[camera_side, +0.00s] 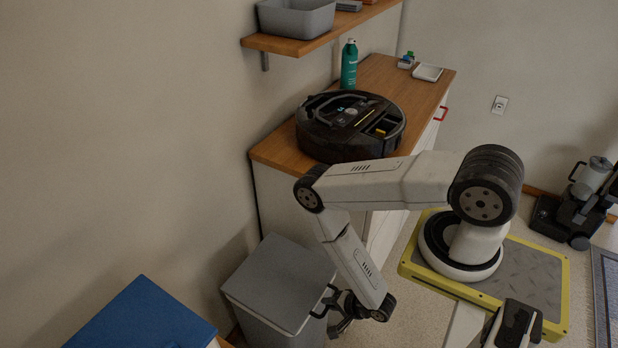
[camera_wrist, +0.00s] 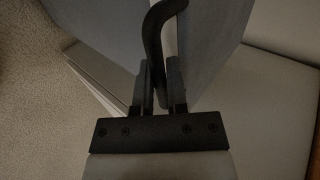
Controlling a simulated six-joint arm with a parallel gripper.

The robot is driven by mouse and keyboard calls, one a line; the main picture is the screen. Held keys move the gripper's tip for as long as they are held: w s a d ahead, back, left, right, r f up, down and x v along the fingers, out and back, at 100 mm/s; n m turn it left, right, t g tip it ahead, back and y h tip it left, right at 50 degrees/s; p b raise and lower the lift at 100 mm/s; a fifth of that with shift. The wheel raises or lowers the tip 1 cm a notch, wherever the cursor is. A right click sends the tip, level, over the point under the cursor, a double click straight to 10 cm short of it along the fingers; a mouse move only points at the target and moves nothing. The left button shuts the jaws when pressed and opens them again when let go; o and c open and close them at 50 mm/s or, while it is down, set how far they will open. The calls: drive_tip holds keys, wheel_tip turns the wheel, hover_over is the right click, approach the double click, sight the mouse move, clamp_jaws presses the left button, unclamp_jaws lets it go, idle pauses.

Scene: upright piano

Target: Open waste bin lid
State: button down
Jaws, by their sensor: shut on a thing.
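The grey waste bin (camera_side: 262,322) stands on the floor beside the white cabinet, at the lower middle of the side view. Its flat grey lid (camera_side: 278,283) looks closed in that view. A dark curved handle (camera_side: 326,301) sticks out from the lid's right edge. My gripper (camera_side: 341,307) is at this handle, coming from the right. In the wrist view, the two fingers of my gripper (camera_wrist: 160,82) are closed around the black handle (camera_wrist: 155,38), which curves upward between them. The exact contact points are partly hidden by the fingers.
A wooden-topped cabinet (camera_side: 267,153) stands behind the bin, with a black robot vacuum (camera_side: 350,125) and a green spray bottle (camera_side: 348,66) on it. A blue-topped box (camera_side: 143,318) is at the lower left. A shelf (camera_side: 318,38) is on the wall above.

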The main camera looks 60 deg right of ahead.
drive_tip(key=shift+g, duration=0.5)
drive_tip(key=shift+w+r, duration=0.15)
drive_tip(key=shift+r, duration=1)
drive_tip(key=shift+w+r, duration=0.1)
drive_tip(key=shift+r, duration=1.1)
drive_tip(key=shift+g, duration=0.4)
drive_tip(key=shift+w+r, duration=0.2)
drive_tip(key=shift+r, duration=0.5)
drive_tip(key=shift+w+r, duration=0.2)
drive_tip(key=shift+r, duration=0.5)
drive_tip(key=shift+w+r, duration=0.2)
drive_tip(key=shift+r, duration=0.5)
drive_tip(key=shift+r, duration=0.1)
drive_tip(key=shift+g, duration=0.5)
drive_tip(key=shift+w+r, duration=0.3)
drive_tip(key=shift+r, duration=0.35)
drive_tip(key=shift+w+r, duration=0.25)
drive_tip(key=shift+r, duration=0.45)
drive_tip(key=shift+w+r, duration=0.3)
drive_tip(key=shift+r, duration=0.35)
